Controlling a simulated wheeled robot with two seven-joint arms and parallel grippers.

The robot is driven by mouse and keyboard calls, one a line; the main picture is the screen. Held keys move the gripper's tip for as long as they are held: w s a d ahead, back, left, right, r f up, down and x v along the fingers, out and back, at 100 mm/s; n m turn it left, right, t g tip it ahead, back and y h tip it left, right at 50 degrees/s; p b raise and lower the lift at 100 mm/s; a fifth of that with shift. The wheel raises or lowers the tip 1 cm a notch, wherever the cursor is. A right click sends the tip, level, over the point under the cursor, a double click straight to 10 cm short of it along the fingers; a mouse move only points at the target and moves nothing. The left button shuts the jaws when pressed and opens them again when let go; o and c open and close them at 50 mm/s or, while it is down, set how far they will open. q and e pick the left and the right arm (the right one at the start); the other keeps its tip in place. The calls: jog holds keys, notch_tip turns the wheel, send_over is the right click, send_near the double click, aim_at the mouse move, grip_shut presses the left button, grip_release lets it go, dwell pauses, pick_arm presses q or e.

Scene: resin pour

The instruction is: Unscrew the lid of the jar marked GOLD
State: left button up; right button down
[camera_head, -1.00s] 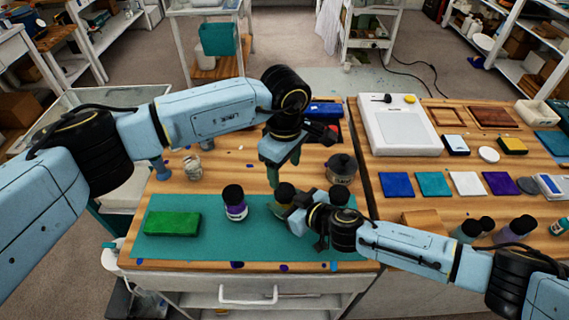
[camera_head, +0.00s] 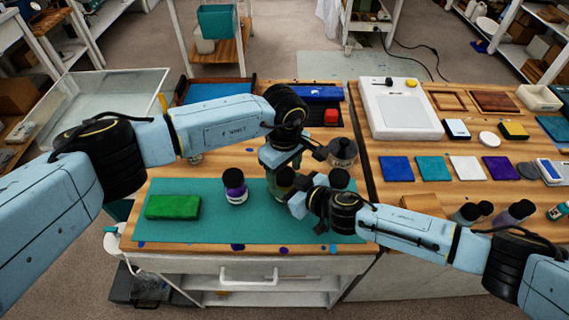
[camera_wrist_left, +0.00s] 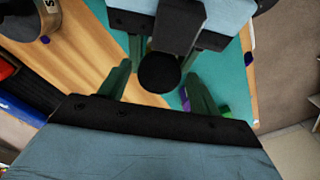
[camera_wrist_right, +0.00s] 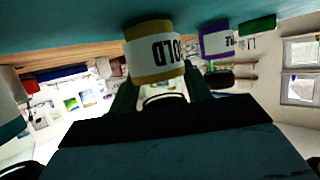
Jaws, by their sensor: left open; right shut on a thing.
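The jar marked GOLD stands on the teal mat (camera_head: 215,250). Its gold and white label (camera_wrist_right: 155,50) is upside down in the right wrist view, with "OLD" readable. My right gripper (camera_wrist_right: 165,85) is shut on the jar's body from the side. My left gripper (camera_wrist_left: 160,82) is open and points down over the jar. The round black lid (camera_wrist_left: 159,73) lies between its spread fingers, with gaps on both sides. In the head view my left gripper and right gripper hide most of the jar (camera_head: 282,188).
A purple-labelled jar (camera_head: 235,187) stands close left of the grippers, and a green block (camera_head: 173,206) lies farther left. The mat's front left is clear.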

pick_arm(q)
jog(key=c, duration=1)
jog(key=n, duration=1)
jog(key=o, duration=1.1)
